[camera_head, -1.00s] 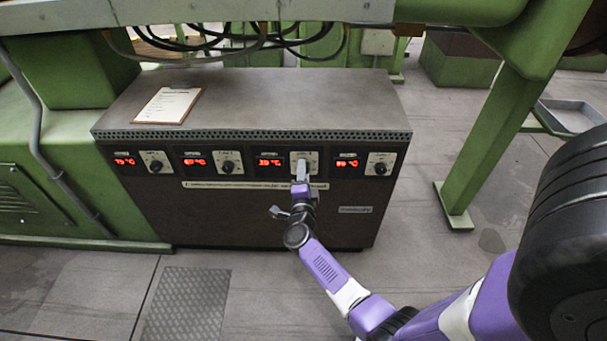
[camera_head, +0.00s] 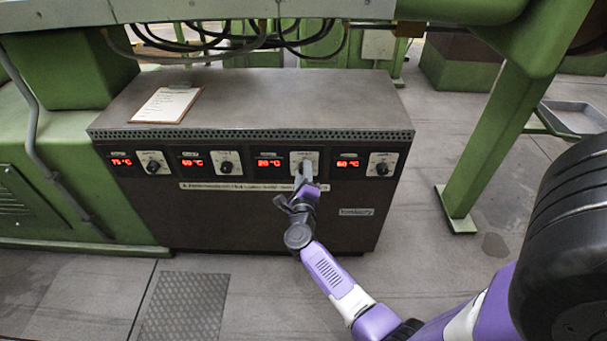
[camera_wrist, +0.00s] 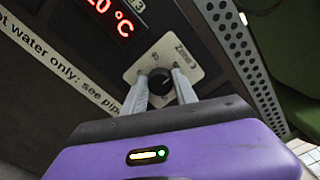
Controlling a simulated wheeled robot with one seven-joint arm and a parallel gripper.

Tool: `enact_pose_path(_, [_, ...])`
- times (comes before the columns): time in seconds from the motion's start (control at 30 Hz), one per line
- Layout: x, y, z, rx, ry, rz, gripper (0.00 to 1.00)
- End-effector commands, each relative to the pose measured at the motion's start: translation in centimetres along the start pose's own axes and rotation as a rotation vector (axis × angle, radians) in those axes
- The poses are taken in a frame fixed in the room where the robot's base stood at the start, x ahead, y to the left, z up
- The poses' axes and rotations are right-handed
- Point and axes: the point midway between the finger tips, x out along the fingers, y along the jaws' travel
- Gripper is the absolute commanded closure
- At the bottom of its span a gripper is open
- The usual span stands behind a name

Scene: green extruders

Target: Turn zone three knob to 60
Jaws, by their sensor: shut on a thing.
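The zone three knob (camera_wrist: 159,83) is dark and round, on a pale plate (camera_wrist: 190,62) marked "Zone 3" in the wrist view. My gripper (camera_wrist: 159,74) has one finger on each side of the knob and is shut on it. In the head view my gripper (camera_head: 304,170) covers most of the knob, and the plate (camera_head: 313,157) shows around it. The red zone three display (camera_head: 269,163) left of the plate reads about 20 °C. It also shows, partly cut off, in the wrist view (camera_wrist: 108,18).
The dark control cabinet (camera_head: 250,215) carries other knobs, at the left (camera_head: 153,166), beside it (camera_head: 227,167) and at the right (camera_head: 382,168). The right display (camera_head: 347,163) reads about 60. A clipboard (camera_head: 166,104) lies on top. A green post (camera_head: 500,130) stands right of the cabinet.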

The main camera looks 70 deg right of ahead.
Motion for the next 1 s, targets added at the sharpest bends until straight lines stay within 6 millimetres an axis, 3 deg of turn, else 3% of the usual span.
enact_pose_path(0.53, [-0.06,0.08,-0.15,0.021,0.002,0.001,1.0])
enact_pose_path(0.57, [-0.06,0.07,-0.15,0.021,0.002,0.001,0.6])
enact_pose_path(0.63, [-0.05,0.06,-0.13,0.021,0.002,0.001,0.46])
enact_pose_path(1.0, [-0.27,0.01,-0.03,0.021,0.0,0.001,0.44])
